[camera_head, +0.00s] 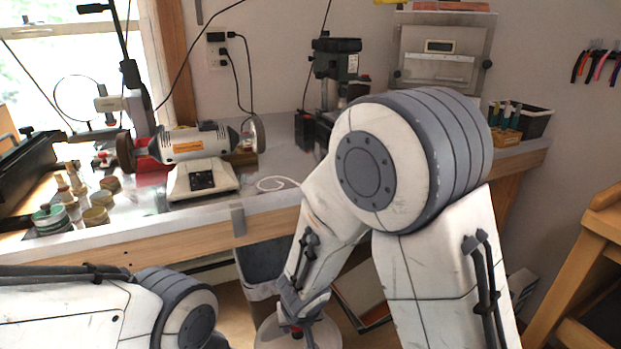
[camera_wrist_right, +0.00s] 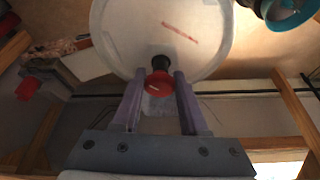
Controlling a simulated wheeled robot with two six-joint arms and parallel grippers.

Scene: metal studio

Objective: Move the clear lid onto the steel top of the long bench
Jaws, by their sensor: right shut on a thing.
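The clear lid (camera_wrist_right: 125,30) is a pale, see-through disc with a red knob (camera_wrist_right: 159,83) on a dark stem. My right gripper (camera_wrist_right: 158,98) is shut on the knob, with a finger on each side. In the head view the lid (camera_head: 268,335) shows at the bottom, below and in front of the bench edge, partly hidden by my right gripper (camera_head: 297,322). The steel top (camera_head: 284,160) of the long bench lies beyond and higher in the picture. My left arm enters at the lower left; its gripper is out of view.
A bench grinder (camera_head: 195,145) stands on the bench, with small jars (camera_head: 97,216) at its left. A drill press (camera_head: 336,65) and a dark bin (camera_head: 530,118) stand farther back. A white cable (camera_head: 277,184) lies near the front edge. A grey bin (camera_head: 262,268) is below the bench.

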